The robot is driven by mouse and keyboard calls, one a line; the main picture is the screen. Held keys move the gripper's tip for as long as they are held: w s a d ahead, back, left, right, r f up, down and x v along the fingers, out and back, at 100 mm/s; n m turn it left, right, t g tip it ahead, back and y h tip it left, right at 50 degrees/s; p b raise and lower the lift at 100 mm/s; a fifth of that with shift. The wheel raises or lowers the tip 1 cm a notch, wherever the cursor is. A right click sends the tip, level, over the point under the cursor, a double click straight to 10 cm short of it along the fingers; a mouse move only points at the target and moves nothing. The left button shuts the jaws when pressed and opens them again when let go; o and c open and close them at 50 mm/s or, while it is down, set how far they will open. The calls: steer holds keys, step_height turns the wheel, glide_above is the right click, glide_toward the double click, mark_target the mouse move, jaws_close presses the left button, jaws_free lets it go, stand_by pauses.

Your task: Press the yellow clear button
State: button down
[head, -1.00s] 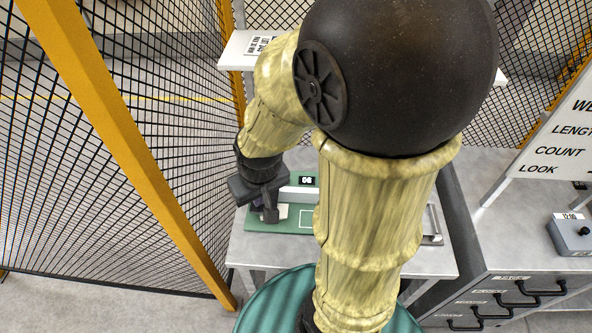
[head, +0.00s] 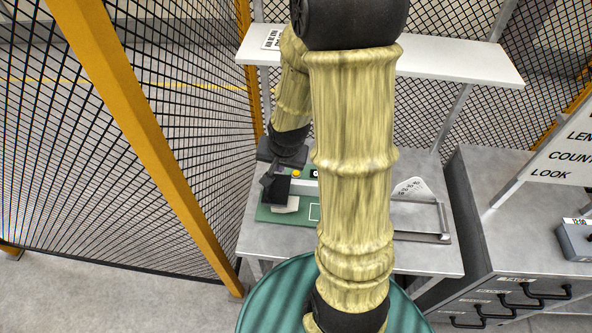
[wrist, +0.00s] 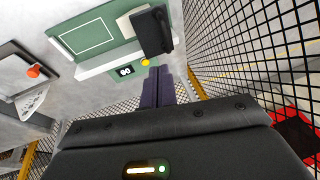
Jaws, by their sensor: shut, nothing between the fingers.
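The yellow button (head: 297,173) is a small round cap at the back of the green device (head: 266,214), left of a small dark number display (head: 315,174). In the wrist view the yellow button (wrist: 145,62) sits beside the display (wrist: 126,71), just off the fingertips. My gripper (head: 268,180) is over the left back part of the device, left of the button. In the wrist view the shut, empty fingers of my gripper (wrist: 160,70) point toward the device. I cannot tell whether they touch it. My arm hides part of the device in the head view.
A black block (wrist: 153,32) stands over a white pad (wrist: 127,22) on the device, close to the fingers. A mesh fence (head: 150,130) with yellow posts runs along the left. A white shelf (head: 450,65) crosses behind. A dial scale (head: 408,188) lies to the right.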

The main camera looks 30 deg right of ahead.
steer(key=w+d+f+m+t+p, duration=0.2)
steer(key=w+d+f+m, duration=0.2)
steer(key=m, duration=0.5)
steer(key=w+d+f+m+t+y+p, duration=0.1)
steer(key=w+d+f+m+t, duration=0.2)
steer(key=m, duration=0.6)
steer(key=w+d+f, duration=0.2)
steer(key=d, duration=0.1)
steer(key=shift+w+d+f+p, duration=0.15)
steer(key=shift+w+d+p, duration=0.15)
steer(key=shift+d+p, duration=0.1)
steer(key=b, duration=0.6)
glide_above(298, 175)
step_height(298, 175, down, 7)
steer(key=shift+r, duration=0.1)
steer(key=shift+f+b, duration=0.6)
steer(key=shift+f, duration=0.4)
steer(key=shift+d+f, duration=0.1)
steer(key=shift+f, duration=0.3)
